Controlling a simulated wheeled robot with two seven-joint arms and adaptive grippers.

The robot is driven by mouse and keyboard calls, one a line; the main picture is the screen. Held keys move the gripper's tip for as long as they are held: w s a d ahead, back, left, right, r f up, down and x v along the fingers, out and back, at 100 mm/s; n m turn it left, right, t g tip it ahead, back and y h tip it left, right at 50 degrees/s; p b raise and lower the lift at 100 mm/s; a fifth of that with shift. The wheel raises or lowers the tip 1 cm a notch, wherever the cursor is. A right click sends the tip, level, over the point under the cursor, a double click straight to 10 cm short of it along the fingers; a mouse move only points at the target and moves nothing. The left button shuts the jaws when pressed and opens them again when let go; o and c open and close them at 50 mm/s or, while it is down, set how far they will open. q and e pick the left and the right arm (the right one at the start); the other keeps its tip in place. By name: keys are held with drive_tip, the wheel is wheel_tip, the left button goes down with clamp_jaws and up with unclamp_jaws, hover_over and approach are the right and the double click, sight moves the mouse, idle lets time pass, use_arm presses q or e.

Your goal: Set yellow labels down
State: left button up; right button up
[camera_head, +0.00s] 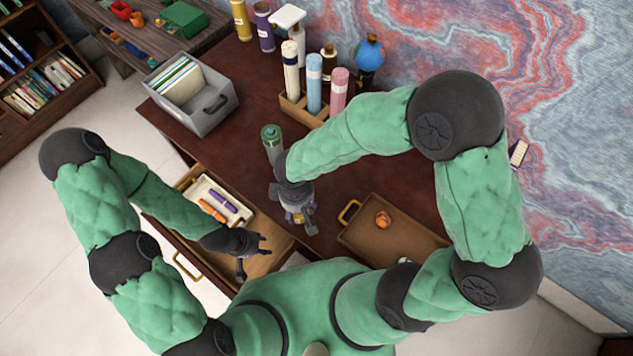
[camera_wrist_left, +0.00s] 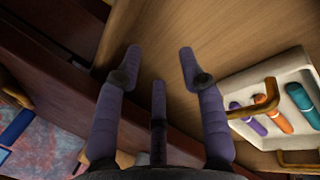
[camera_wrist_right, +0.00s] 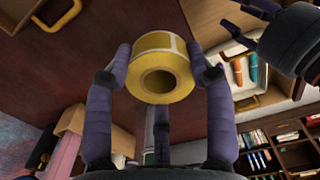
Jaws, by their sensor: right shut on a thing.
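The yellow labels (camera_wrist_right: 158,45) are a roll with a round hole in its core. In the right wrist view my right gripper (camera_wrist_right: 160,62) is shut on the roll, with fingers on both sides of it. In the head view my right gripper (camera_head: 300,220) is over the dark desk, left of a brown tray, and mostly hides the roll. I cannot tell whether the roll touches the desk. My left gripper (camera_head: 245,262) is open and empty, above the open drawer (camera_head: 268,258). Its spread fingers also show in the left wrist view (camera_wrist_left: 160,65).
The brown tray (camera_head: 365,238) with a brass handle holds a small orange object (camera_head: 383,219). A white tray (camera_head: 192,188) with markers lies in the drawer. A grey file box (camera_head: 215,118) and a wooden holder (camera_head: 292,107) with tubes stand at the back.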

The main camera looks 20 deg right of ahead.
drive_tip(key=w+d+f, duration=0.3)
drive_tip(key=w+d, duration=0.1)
drive_tip(key=b, duration=0.2)
hover_over(317, 200)
drive_tip(key=f, duration=0.4)
drive_tip(key=shift+s+a+f, duration=0.15)
drive_tip(key=shift+s+a, duration=0.1)
drive_tip(key=shift+s, duration=0.1)
drive_tip(key=shift+w+d+f, duration=0.1)
drive_tip(key=shift+d+f, duration=0.05)
drive_tip(key=shift+f, duration=0.05)
use_arm(q)
wheel_tip(317, 200, down, 3)
drive_tip(key=shift+r+b, duration=0.1)
drive_tip(key=shift+b, duration=0.25)
use_arm(e)
drive_tip(key=f, duration=0.3)
drive_tip(key=shift+w+d+f, duration=0.15)
drive_tip(key=shift+w+f, duration=0.05)
drive_tip(key=shift+f, duration=0.15)
drive_tip(key=shift+r, duration=0.1)
drive_tip(key=o, duration=1.2)
drive_tip(key=shift+c, duration=0.2)
